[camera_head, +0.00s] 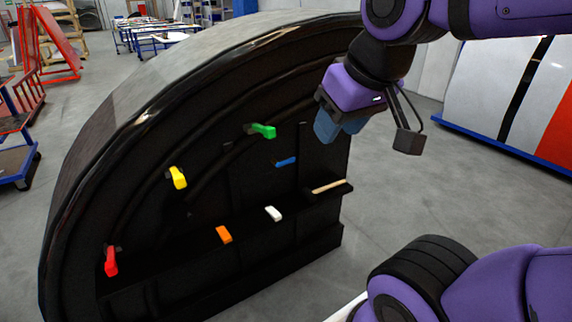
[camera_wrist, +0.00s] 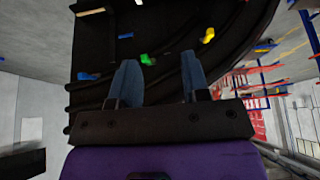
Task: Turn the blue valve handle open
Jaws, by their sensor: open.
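The green handle shows just beyond the gap between the fingertips.
The black panel (camera_head: 90,160) also carries a yellow handle (camera_head: 178,178) and a red handle (camera_head: 111,262). Clear grey floor lies right of the panel.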

